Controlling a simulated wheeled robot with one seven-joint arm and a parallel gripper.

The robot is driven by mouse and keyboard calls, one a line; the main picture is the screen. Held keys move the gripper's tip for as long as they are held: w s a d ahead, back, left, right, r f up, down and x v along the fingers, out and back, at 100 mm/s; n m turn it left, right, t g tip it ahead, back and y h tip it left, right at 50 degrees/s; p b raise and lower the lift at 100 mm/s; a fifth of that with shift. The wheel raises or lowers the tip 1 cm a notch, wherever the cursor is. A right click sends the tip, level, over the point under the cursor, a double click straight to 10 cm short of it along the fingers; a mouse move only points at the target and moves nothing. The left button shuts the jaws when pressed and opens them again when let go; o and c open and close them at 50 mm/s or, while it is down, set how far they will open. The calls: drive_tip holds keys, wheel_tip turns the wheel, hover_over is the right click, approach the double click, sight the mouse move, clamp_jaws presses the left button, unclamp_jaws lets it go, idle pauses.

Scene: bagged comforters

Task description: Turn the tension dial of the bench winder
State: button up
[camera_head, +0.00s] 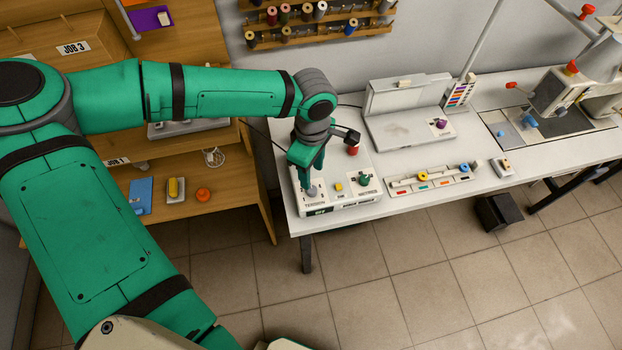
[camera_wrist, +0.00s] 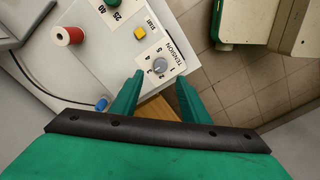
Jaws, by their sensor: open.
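The bench winder (camera_head: 368,203) is a white box at the left end of the white table. The dial also shows near the winder's front left corner in the head view (camera_head: 311,191). My gripper (camera_wrist: 160,78) is open and empty, pointing down at the dial. In the wrist view the dial appears between and just beyond the two green fingertips. I cannot tell whether either finger touches it. The dial's exact setting is too small to read.
A yellow start button (camera_wrist: 141,34), a green dial (camera_head: 364,180) and a red spool (camera_wrist: 68,36) are on the winder. A tray of bobbins (camera_head: 430,180) lies to the right. Wooden shelving (camera_head: 245,205) stands close on the left.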

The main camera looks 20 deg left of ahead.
drive_tip(key=shift+r, duration=1.5)
